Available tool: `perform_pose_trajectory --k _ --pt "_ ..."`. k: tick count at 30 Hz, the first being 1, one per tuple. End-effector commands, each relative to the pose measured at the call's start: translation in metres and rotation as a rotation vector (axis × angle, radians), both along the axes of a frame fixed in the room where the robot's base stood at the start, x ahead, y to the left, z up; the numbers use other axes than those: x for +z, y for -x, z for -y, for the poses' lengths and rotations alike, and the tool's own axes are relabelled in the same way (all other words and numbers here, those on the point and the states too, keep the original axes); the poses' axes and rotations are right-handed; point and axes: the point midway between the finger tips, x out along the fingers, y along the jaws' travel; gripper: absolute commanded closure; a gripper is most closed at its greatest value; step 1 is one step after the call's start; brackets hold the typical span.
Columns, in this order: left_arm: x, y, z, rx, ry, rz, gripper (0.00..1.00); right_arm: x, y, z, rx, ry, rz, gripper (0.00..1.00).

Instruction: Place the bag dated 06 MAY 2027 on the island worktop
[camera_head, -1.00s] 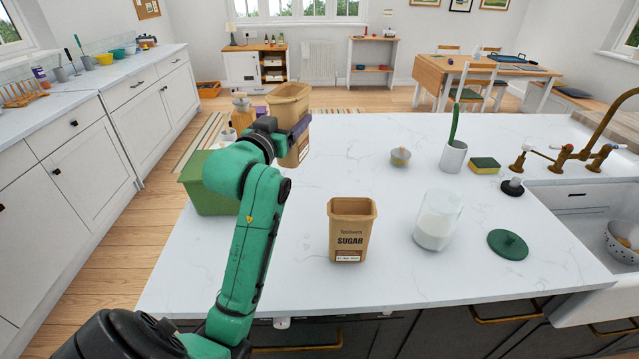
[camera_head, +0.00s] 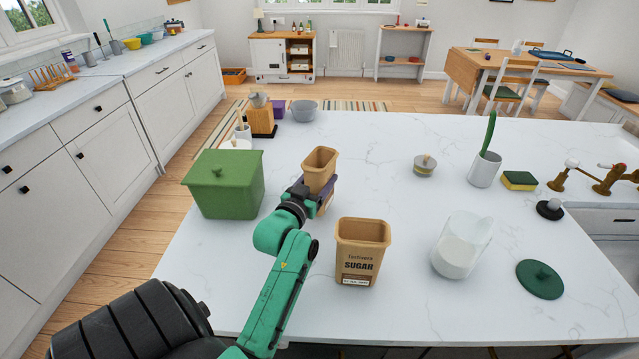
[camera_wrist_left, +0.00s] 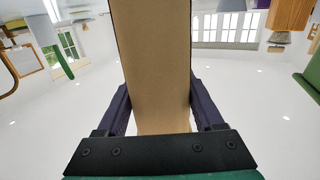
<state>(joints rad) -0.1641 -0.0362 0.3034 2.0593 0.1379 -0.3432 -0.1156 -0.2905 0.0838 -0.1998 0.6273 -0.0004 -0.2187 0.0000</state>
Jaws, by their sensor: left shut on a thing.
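My left gripper (camera_head: 318,195) is shut on a brown paper bag (camera_head: 319,167), upright and open-topped, over the middle-left of the white island worktop (camera_head: 390,150). In the left wrist view the bag (camera_wrist_left: 155,70) fills the space between the two dark fingers (camera_wrist_left: 158,110). Its front and any date are hidden; I cannot tell whether its base touches the worktop. A second brown bag marked SUGAR (camera_head: 360,253) stands upright on the worktop, nearer and to the right; its date label is too small to read surely. My right gripper is not in view.
A green lidded bin (camera_head: 225,185) stands left of the held bag.

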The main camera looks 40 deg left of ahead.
Motion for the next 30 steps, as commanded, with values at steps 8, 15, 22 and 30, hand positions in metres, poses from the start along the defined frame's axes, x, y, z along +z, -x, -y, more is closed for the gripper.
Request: perform_pose_trajectory --k 8,15,22,30 --pt "-0.018 0.0 0.0 0.0 -0.001 0.002 1.0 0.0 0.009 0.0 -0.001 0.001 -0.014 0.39" --pt "-0.021 0.0 0.0 0.0 -0.001 0.002 0.04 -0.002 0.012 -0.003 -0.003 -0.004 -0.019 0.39" --pt "-0.021 0.0 0.0 -0.001 0.0 0.001 0.01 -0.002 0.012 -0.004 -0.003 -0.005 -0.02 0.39" --pt "-0.021 0.014 0.004 -0.001 0.0 -0.002 0.01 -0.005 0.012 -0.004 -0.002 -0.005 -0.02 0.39"
